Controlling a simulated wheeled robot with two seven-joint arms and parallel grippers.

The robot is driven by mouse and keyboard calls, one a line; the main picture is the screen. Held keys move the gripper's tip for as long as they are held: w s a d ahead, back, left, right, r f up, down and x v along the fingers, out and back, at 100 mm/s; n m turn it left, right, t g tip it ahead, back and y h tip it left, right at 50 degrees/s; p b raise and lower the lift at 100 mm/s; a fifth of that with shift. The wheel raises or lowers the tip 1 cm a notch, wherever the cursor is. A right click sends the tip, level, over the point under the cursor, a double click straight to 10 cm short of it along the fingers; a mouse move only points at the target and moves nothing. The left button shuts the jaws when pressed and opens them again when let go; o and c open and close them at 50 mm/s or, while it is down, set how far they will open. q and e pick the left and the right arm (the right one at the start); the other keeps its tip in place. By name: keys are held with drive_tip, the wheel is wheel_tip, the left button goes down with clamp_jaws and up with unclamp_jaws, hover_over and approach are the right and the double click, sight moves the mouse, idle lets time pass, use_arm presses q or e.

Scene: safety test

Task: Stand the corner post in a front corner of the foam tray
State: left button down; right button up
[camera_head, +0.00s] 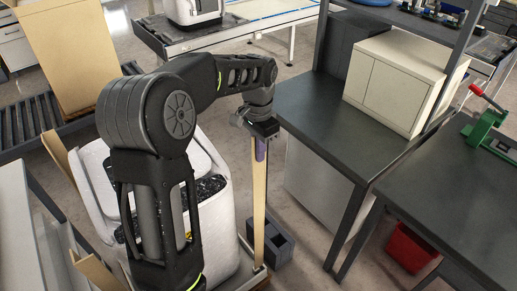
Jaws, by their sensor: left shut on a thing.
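My left gripper (261,133) is shut on the top of the tan corner post (259,205), with a purple patch showing just under the jaws. The post hangs or stands nearly upright. Its foot is at the right front corner of the pale foam tray (243,277); I cannot tell whether it rests there. A white appliance (216,195) stands on the tray, left of the post, and my left arm hides much of both. Other tan posts (61,160) (95,271) show at the left side of the appliance. My right gripper is out of view.
A dark grey block with openings (277,248) is on the floor just right of the post. A dark workbench (300,108) with a cream cabinet (398,78) stands to the right. A red bin (410,248) sits under another bench. A roller conveyor (22,122) is at the left.

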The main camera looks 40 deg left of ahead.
use_arm(q)
drive_tip(key=shift+f+b, duration=0.5)
drive_tip(key=shift+f, duration=0.55)
drive_tip(key=shift+s, duration=0.15)
idle(0.6)
